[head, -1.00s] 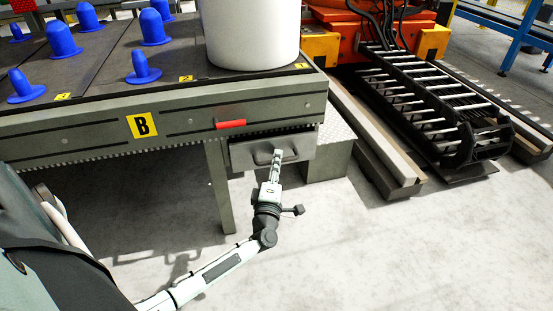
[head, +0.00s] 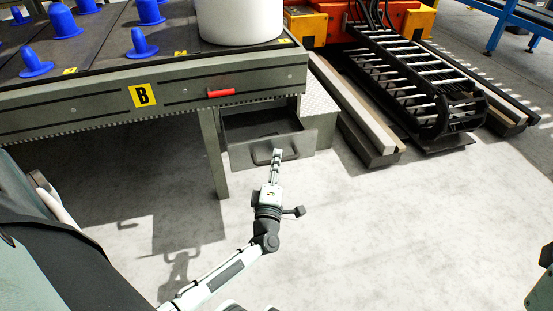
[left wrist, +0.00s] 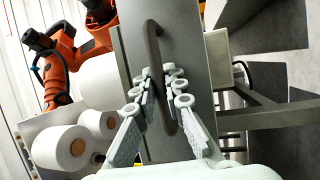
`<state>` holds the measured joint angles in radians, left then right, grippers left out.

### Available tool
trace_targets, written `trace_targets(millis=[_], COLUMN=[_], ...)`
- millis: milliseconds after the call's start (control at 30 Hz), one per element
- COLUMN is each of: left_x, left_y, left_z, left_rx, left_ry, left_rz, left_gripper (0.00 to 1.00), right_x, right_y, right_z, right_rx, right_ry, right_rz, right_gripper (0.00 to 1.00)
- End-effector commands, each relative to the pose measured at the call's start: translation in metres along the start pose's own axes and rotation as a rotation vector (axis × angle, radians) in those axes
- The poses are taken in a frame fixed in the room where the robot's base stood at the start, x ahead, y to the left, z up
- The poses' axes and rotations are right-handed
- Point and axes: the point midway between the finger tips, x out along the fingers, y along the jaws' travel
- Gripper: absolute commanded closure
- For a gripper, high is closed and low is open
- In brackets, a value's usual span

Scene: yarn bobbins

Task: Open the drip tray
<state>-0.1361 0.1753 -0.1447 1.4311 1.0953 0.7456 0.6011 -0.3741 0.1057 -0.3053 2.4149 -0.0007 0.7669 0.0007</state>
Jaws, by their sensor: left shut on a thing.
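The drip tray (head: 245,157) is a grey metal drawer under the end of table B. It stands pulled out, and its dark, empty-looking inside shows behind the front panel. Its dark bar handle (head: 262,160) is on the front face. My left gripper (head: 277,153) is at the handle, shut on it. In the left wrist view the handle (left wrist: 152,45) runs between the two fingers of the gripper (left wrist: 162,90), in front of the grey tray front (left wrist: 187,50). My right gripper is not in view.
Table B (head: 60,105) carries blue cones (head: 140,44) and a large white bobbin (head: 240,20). A red handle (head: 220,93) sits on its edge above the tray. A table leg (head: 214,150) stands left of the tray. The floor (head: 350,220) in front is clear.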

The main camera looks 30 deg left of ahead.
Motion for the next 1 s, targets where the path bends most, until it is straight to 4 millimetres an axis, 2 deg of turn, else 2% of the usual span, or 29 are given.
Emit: trace_targets(millis=[567,600,633,1000], left_x=[0.0001,0.0001,0.0001,0.0010], left_y=[-0.0002,-0.0002,-0.0002,0.0044], left_z=[0.0006,0.0007,0.0006,0.0000], left_rx=[0.000,0.000,0.000,-0.001], left_ry=[-0.002,-0.002,-0.002,0.000], left_rz=[-0.001,-0.001,-0.001,0.001], left_gripper=[1.00,0.85,0.81,0.80], right_x=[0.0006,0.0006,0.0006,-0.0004], right_y=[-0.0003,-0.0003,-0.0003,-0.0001], right_z=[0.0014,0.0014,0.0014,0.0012], right_rx=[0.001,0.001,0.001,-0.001], right_ry=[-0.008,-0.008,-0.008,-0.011], right_rz=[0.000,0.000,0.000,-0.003], right_gripper=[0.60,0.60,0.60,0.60])
